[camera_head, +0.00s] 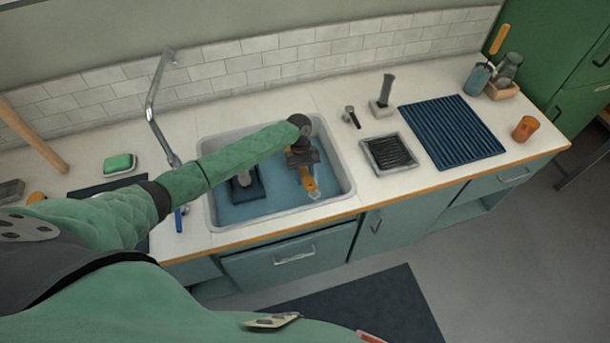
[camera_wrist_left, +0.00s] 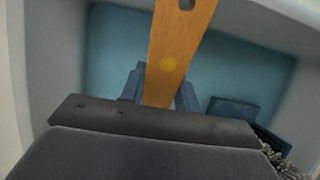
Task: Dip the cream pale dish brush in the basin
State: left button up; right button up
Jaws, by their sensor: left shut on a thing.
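My left gripper (camera_head: 304,168) is over the right half of the basin (camera_head: 344,180), a pale grey sink with a blue interior. It is shut on the orange wooden handle (camera_head: 309,185) of a brush. In the left wrist view the handle (camera_wrist_left: 180,45) runs up between the fingers (camera_wrist_left: 160,90) and has a hole near its top edge. A small pale part (camera_head: 315,195) shows at the lower end of the brush in the head view. The bristles are not clear, and I cannot tell whether the brush touches the basin's contents. My right gripper is not in view.
A dark blue block with a grey post (camera_head: 247,186) stands in the basin's left half. The metal faucet (camera_head: 152,110) rises behind left. Right of the basin are a dark-filled tray (camera_head: 390,154), a ribbed blue mat (camera_head: 450,132) and an orange cup (camera_head: 525,128).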

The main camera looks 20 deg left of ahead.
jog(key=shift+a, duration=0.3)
